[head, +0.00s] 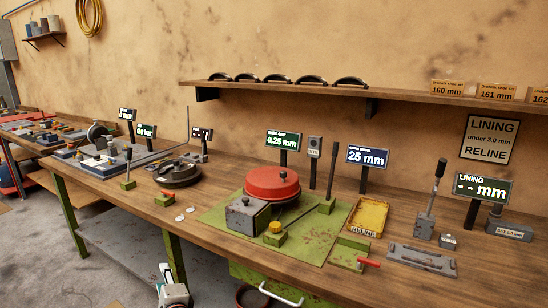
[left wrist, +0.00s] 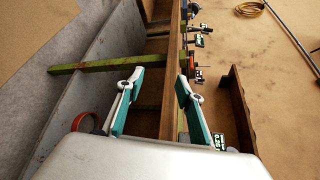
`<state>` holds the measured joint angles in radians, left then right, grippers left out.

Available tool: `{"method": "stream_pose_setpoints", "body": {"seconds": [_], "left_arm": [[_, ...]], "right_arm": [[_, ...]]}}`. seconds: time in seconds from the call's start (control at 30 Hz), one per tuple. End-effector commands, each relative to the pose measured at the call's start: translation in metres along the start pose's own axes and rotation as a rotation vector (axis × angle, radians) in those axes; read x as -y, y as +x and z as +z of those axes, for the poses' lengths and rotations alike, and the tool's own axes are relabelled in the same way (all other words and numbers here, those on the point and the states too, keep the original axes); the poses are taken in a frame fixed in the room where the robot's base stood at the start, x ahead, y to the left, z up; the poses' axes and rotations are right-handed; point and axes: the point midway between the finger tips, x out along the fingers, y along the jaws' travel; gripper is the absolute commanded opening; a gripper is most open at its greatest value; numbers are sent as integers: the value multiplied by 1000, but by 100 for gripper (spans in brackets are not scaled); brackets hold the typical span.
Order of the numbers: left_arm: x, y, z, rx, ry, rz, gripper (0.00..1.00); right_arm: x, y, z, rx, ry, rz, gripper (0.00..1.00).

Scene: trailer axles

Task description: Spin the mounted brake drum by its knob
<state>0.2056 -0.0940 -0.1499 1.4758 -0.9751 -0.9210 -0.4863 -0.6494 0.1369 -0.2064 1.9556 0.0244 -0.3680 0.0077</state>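The red brake drum (head: 272,184) sits mounted on a green plate (head: 216,218) on the bench. A small dark knob (head: 283,174) stands up from its top face. A grey block (head: 246,216) and a yellow button on a green base (head: 275,228) are in front of it. My left gripper (head: 167,272) is low at the front of the bench, left of the drum and well apart from it. In the left wrist view its two teal-padded fingers (left wrist: 160,78) are spread with nothing between them. My right gripper is not in view.
An upright dark lever (head: 331,172) stands right of the drum. A yellow tray (head: 385,204), a grey lever unit (head: 424,226) and sign displays (head: 368,156) are further right. A dark drum (head: 178,175) lies left. A shelf (head: 300,88) runs above.

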Motion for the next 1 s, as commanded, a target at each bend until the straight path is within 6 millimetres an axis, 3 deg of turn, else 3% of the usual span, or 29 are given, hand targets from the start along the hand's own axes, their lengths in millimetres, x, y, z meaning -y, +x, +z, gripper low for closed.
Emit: {"method": "stream_pose_setpoints", "body": {"seconds": [0.03, 0.1, 0.2, 0.33, 0.6, 1.0], "left_arm": [[-26, -15, 23, 17, -65, 49, 37], [-56, -36, 50, 35, -164, 119, 37], [-93, -72, 85, 55, -296, 218, 37], [-128, -122, 120, 64, -440, 338, 37], [-154, -192, 153, 49, -593, 491, 37], [-164, -264, 173, 8, -703, 642, 37]], "right_arm": [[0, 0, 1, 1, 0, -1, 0], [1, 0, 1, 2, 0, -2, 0], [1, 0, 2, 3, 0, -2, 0], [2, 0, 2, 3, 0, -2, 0], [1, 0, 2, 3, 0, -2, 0], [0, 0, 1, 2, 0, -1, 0]]}}
